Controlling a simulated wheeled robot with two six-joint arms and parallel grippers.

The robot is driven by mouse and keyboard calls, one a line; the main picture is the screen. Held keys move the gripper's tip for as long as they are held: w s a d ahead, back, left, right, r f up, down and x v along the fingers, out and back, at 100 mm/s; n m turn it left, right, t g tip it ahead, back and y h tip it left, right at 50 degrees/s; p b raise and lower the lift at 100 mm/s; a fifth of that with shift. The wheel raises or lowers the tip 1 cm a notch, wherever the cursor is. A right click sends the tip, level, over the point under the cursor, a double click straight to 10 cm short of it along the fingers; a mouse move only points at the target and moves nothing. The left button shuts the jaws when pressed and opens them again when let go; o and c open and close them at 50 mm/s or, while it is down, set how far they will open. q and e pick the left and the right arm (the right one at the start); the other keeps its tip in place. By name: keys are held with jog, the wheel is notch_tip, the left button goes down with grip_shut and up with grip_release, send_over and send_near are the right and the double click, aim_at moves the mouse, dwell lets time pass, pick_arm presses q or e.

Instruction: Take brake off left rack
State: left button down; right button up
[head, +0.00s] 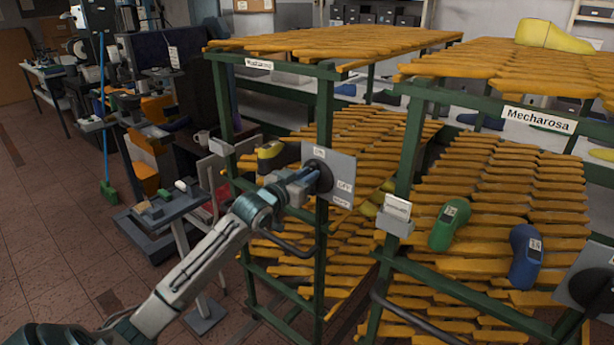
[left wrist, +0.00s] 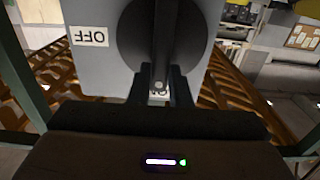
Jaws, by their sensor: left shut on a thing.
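The left rack (head: 325,110) is a green frame with yellow-orange slatted shelves. On its front post is a grey brake plate (head: 343,168) with a round black dial and labels, one reading OFF. My left gripper (head: 312,180) is at the dial, shut on its knob. In the left wrist view the black fingers (left wrist: 160,88) close on the dark knob ridge (left wrist: 163,40), and the OFF label (left wrist: 87,37) shows upside down at the left of the plate. The fingers partly hide the dial's lower part. My right gripper is not in view.
A second rack labelled Mecharosa (head: 538,120) stands close on the right, with a green last (head: 449,225), a blue last (head: 525,257) and its own dial plate (head: 590,284). A small table (head: 165,210) stands left. Open tiled floor (head: 60,240) lies at far left.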

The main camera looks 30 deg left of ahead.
pick_arm(q)
jog(key=shift+m, duration=0.3)
jog(key=m+b, duration=0.1)
jog(key=m, duration=0.2)
jog(key=d+m+b, duration=0.1)
jog(key=m, duration=0.2)
jog(key=d+f+m+b, duration=0.1)
jog(key=m+b, duration=0.1)
jog(key=m, duration=0.1)
jog(key=shift+s, duration=0.1)
jog(key=m, duration=0.1)
jog(key=m+b, duration=0.1)
jog(key=m, duration=0.1)
jog(key=shift+d+f+m, duration=0.15)
jog(key=shift+f+m, duration=0.15)
jog(key=shift+f, duration=0.1)
jog(key=m, duration=0.1)
jog(key=m+b, duration=0.1)
jog(key=m, duration=0.1)
jog(key=shift+f+m, duration=0.3)
jog(key=shift+d+f+m+b, duration=0.1)
jog(key=shift+m+b, duration=0.2)
jog(key=shift+m, duration=0.2)
jog(key=c, duration=1.3)
grip_release()
jog(key=shift+c, duration=0.2)
